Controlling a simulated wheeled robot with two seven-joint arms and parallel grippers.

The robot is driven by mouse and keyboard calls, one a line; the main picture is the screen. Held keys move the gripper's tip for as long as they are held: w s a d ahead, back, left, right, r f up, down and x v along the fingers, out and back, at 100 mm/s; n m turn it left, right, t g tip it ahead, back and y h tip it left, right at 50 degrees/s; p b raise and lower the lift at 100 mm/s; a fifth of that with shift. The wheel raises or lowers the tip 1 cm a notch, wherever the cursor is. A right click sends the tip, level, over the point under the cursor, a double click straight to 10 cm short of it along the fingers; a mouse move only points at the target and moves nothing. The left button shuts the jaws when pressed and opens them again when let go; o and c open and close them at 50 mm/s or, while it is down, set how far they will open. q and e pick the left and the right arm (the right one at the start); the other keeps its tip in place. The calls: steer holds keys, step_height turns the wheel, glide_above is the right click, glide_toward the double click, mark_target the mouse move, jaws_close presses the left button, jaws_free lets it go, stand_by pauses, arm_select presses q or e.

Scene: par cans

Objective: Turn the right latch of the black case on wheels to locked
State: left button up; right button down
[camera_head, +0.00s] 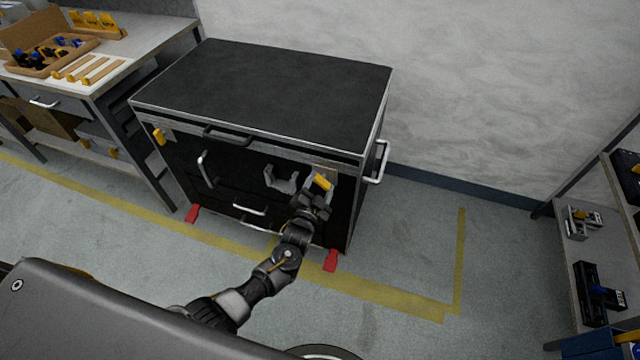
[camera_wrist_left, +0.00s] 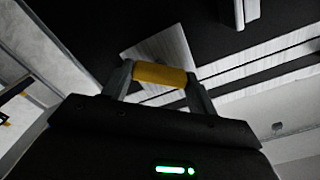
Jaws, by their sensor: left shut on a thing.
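The black case on wheels (camera_head: 270,90) stands against the wall with its lid down. Its right latch (camera_head: 322,182) is a yellow handle on the upper right of the front, and it sits tilted in the head view. My left gripper (camera_head: 319,190) is at this latch. In the left wrist view the yellow latch (camera_wrist_left: 160,75) lies between the two grey fingers, and the gripper is shut on it. A yellow left latch (camera_head: 159,137) hangs upright at the front's left end. My right gripper is not in view.
Metal handles (camera_head: 206,170) stick out from the case front, and another (camera_head: 379,163) from its right side. Red wheel pedals (camera_head: 331,260) sit at the bottom. A workbench (camera_head: 150,40) stands left, a shelf (camera_head: 575,260) right. Floor right of the case is clear.

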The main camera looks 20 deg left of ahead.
arm_select(q)
steer(key=shift+m, duration=0.9)
steer(key=m+p, duration=0.1)
steer(key=m, duration=0.2)
steer(key=shift+m, duration=0.4)
steer(key=m+p, duration=0.1)
steer(key=m, duration=0.3)
steer(key=shift+f, duration=0.1)
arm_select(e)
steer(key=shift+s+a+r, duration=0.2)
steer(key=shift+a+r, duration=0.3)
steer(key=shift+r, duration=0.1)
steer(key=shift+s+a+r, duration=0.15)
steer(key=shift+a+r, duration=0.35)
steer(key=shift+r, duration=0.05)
arm_select(q)
steer(key=shift+m, duration=0.4)
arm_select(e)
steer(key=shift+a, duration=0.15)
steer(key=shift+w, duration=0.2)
arm_select(q)
steer(key=o, duration=1)
